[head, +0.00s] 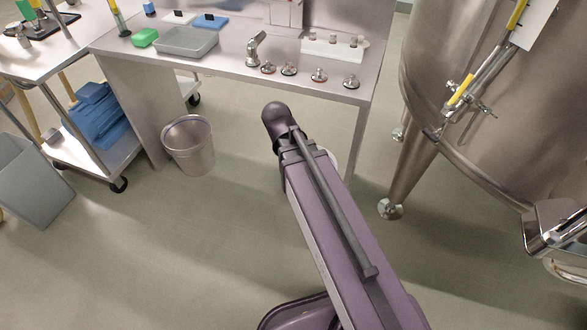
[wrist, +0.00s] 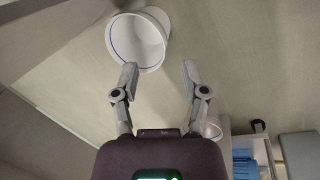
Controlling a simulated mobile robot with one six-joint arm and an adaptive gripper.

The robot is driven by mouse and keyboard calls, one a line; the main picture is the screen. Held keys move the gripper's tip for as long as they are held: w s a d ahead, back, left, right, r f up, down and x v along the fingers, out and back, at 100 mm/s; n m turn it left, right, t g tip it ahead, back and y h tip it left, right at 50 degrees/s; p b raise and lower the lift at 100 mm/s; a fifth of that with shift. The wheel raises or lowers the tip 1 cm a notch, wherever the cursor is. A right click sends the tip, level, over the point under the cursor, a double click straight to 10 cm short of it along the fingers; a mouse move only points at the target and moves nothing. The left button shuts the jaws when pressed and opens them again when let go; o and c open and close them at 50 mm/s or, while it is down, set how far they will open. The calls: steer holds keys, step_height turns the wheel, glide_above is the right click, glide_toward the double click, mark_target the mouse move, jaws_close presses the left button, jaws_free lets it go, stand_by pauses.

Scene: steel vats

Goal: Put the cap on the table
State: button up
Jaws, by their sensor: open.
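The steel table (head: 230,66) stands at the top middle of the head view. Several small round metal fittings, one of them a fitting (head: 319,75) with a reddish ring, stand along its front right; I cannot tell whether any is the cap. My gripper (wrist: 160,72) is open and empty in the wrist view, its fingers spread. A white bucket (wrist: 151,38) with a blue line lies beyond the left fingertip. In the head view my arm hides the gripper and most of a white round thing beside the arm.
A metal bin (head: 189,145) stands on the floor. A cart (head: 75,130) is at left, a steel vat (head: 480,120) at right. Floor in front is clear.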

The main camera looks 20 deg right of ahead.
steer(key=shift+s+a+f+m+g+y, duration=0.1)
steer(key=shift+s+a+m+y, duration=0.15)
steer(key=shift+s+m+y, duration=0.4)
steer(key=shift+s+a+f+m+g+y, duration=0.15)
steer(key=shift+s+a+m+y, duration=0.2)
steer(key=shift+s+m, duration=0.35)
steer(key=shift+s+a+f+m+g+y, duration=0.1)
steer(key=shift+s+a+m+y, duration=0.05)
steer(key=shift+s+m+y, duration=0.55)
